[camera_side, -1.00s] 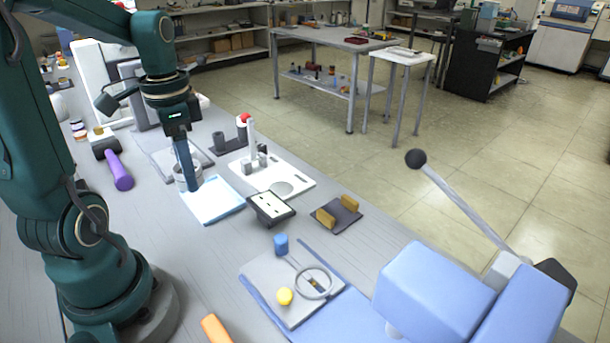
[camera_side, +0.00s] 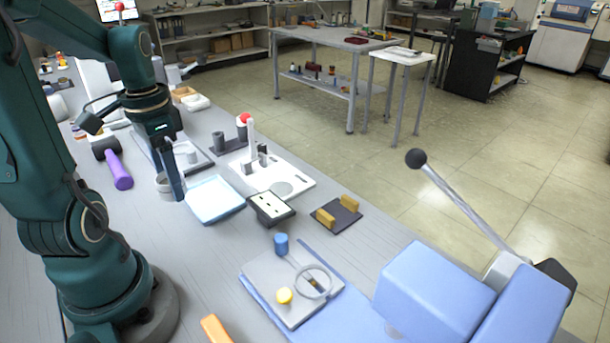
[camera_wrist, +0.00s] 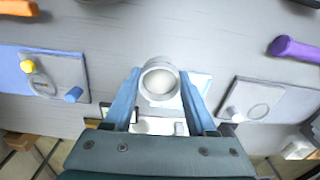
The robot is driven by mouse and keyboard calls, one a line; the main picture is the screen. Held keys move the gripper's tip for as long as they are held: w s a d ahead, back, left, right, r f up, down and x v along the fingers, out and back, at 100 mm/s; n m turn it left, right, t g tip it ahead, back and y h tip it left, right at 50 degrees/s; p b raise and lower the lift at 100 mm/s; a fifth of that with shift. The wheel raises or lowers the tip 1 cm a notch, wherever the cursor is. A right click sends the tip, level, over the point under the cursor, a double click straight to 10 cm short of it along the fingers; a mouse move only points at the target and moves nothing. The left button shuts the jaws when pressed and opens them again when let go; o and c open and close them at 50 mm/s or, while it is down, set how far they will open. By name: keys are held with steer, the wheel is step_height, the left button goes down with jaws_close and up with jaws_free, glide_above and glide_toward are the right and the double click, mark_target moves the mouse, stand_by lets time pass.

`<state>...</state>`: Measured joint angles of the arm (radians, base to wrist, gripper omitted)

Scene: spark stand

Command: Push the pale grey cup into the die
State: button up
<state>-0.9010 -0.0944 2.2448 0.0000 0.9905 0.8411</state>
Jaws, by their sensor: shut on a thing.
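My gripper (camera_side: 178,198) is shut on the pale grey cup (camera_side: 164,186), beside the left edge of the pale blue tray. In the wrist view the cup (camera_wrist: 160,82) sits between the two blue fingers, its round mouth facing the camera. From the side a finger hides part of the cup, and I cannot tell its exact height above the bench. A ring-shaped piece (camera_side: 313,281), which may be the die, lies on a grey plate (camera_side: 268,271) in front of the blue lever press.
The pale blue tray (camera_side: 216,200) is empty. A white board (camera_side: 293,177) with uprights, a black-framed box (camera_side: 270,208) and a dark plate with yellow blocks (camera_side: 337,214) stand along the bench. A purple cylinder (camera_side: 118,169) lies left. Bare bench lies in front of the tray.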

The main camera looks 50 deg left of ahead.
glide_above(235, 240)
step_height(235, 240, down, 6)
steer(key=shift+r, duration=0.1)
steer(key=shift+f, duration=1.85)
steer(key=shift+f, duration=0.2)
steer(key=o, duration=1.4)
steer(key=shift+c, duration=0.2)
